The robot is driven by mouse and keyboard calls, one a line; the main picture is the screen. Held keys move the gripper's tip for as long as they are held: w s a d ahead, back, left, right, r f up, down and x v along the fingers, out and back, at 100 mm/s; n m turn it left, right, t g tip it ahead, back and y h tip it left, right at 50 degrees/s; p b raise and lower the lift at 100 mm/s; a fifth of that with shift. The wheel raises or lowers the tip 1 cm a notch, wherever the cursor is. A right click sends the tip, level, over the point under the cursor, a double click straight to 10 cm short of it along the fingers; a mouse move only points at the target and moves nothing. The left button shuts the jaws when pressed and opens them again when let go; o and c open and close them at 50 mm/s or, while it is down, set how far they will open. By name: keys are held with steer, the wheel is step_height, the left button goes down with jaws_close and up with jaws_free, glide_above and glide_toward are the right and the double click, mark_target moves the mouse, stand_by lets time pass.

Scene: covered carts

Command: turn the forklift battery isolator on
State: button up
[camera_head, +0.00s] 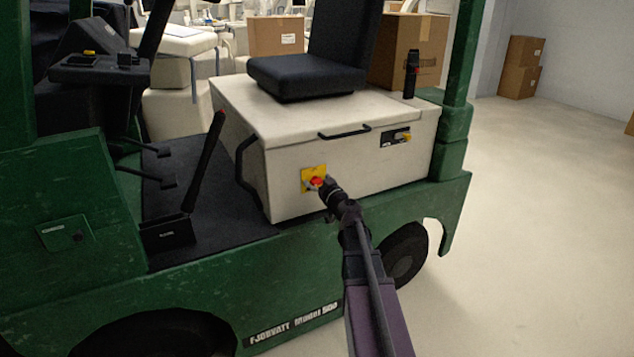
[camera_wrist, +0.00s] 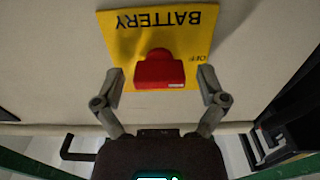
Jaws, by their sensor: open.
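The battery isolator is a red knob (camera_wrist: 160,72) on a yellow plate (camera_wrist: 203,20) lettered BATTERY, with OFF at one edge; the lettering is upside down in the wrist view. In the head view the red knob (camera_head: 317,182) and yellow plate (camera_head: 308,173) are on the side of the forklift's pale seat box (camera_head: 290,199). My gripper (camera_wrist: 162,86) is open, with one finger on each side of the knob and a visible gap at both. It also shows in the head view (camera_head: 322,187), right at the knob, partly covering it.
The green forklift body (camera_head: 290,265) lies below. Open floor (camera_head: 540,220) is at right.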

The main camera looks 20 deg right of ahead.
steer(key=shift+c, duration=0.2)
steer(key=c, duration=1.1)
steer(key=shift+m, duration=0.5)
steer(key=m, duration=0.3)
steer(key=shift+d+m, duration=0.15)
steer(key=shift+m, duration=0.15)
steer(key=m, duration=0.4)
steer(key=shift+w+d+f+m, duration=0.1)
steer(key=shift+m, duration=0.2)
steer(key=m, duration=0.4)
steer(key=shift+f, duration=0.1)
steer(key=m, duration=0.4)
steer(key=shift+d+m+b, duration=0.1)
steer(key=shift+m+b, duration=0.2)
steer(key=shift+m, duration=0.1)
